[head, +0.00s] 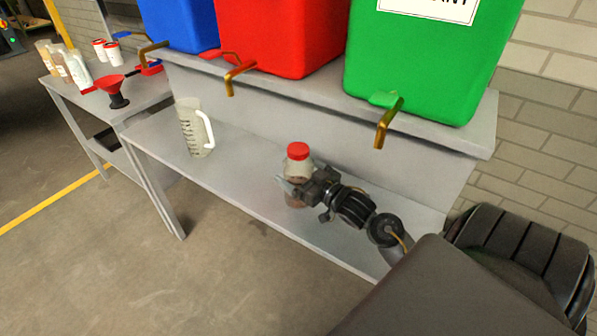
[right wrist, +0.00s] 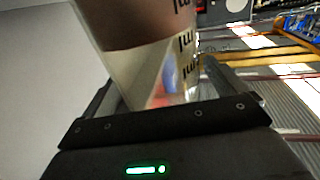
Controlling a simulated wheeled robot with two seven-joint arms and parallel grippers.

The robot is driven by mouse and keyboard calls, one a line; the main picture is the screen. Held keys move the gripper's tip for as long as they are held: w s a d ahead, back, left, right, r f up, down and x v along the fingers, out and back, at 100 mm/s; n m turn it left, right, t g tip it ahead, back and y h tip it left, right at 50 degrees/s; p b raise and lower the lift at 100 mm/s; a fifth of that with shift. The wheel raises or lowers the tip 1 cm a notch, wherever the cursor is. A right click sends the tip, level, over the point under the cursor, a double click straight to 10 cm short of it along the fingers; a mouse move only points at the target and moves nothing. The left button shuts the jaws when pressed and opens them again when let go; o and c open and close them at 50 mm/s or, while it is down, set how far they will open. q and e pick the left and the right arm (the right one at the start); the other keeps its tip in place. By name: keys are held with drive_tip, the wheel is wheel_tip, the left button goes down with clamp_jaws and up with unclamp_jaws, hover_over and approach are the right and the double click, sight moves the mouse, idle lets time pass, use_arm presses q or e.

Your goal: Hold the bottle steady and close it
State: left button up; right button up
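A clear bottle (head: 298,169) with brownish contents stands upright on the lower grey shelf. A red cap (head: 298,150) sits on its top; I cannot tell whether it is screwed tight. My right gripper (head: 293,189) reaches in from the right and is shut around the bottle's lower body. In the right wrist view the bottle (right wrist: 150,62), with dark printed marks, fills the space between the two fingers (right wrist: 158,88), which lie against its sides. Its cap is out of that view. My left gripper is not in view.
A measuring jug (head: 190,130) stands left on the lower shelf (head: 240,168). Blue (head: 180,20), red (head: 275,40) and green (head: 430,60) containers with brass taps stand above. A side table (head: 135,97) holds a red funnel (head: 117,92) and several bottles. Shelf space between jug and bottle is free.

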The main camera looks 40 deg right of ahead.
drive_tip(key=shift+r, duration=0.15)
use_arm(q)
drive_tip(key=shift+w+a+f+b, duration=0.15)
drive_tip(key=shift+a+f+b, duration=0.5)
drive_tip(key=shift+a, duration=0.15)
use_arm(e)
drive_tip(key=s+d, duration=0.1)
drive_tip(key=s, duration=1.1)
